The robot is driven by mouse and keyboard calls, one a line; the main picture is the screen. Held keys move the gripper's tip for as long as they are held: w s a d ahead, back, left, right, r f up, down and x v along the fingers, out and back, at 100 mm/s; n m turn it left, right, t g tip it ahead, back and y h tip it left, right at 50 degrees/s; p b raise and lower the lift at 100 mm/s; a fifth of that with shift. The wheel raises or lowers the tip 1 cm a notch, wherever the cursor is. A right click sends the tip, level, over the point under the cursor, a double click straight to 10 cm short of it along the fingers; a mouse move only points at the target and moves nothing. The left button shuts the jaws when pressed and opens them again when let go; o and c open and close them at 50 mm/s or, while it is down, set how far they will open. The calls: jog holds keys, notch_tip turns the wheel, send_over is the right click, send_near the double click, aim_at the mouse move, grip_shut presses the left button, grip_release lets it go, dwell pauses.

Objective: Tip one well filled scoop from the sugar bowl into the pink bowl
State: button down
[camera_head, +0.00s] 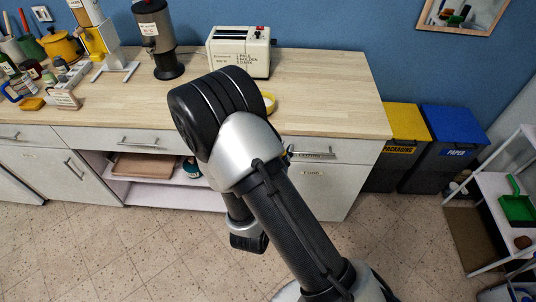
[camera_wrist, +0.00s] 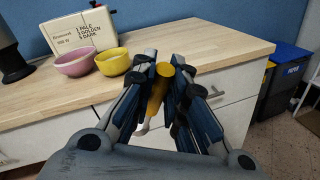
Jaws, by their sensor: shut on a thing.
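The pink bowl (camera_wrist: 76,63) stands on the wooden counter in the wrist view, in front of the toaster. A yellow bowl (camera_wrist: 113,63) stands close on its right; its contents do not show, so I cannot tell whether it is the sugar bowl. My gripper (camera_wrist: 165,92) is shut on a yellow handled tool (camera_wrist: 156,97), likely the scoop, in front of the counter edge and right of both bowls. In the head view my arm hides the pink bowl; part of the yellow bowl (camera_head: 271,103) shows.
The cream toaster (camera_head: 240,52) and a dark grey dispenser (camera_head: 157,42) stand at the counter's back. Jars and utensils crowd its left end. The counter's right end (camera_head: 340,105) is clear. Yellow (camera_head: 404,122) and blue (camera_head: 454,135) bins stand beyond it.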

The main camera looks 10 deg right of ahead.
jog(key=shift+s+d+f+m+t+b, duration=0.15)
jog(key=shift+s+f+m+t+b, duration=0.2)
jog(key=shift+b, duration=0.7)
jog(key=shift+r, duration=0.25)
dwell(0.4)
jog(key=shift+r+p, duration=1.4)
jog(key=shift+r, duration=0.35)
jog(key=shift+s+f, duration=0.1)
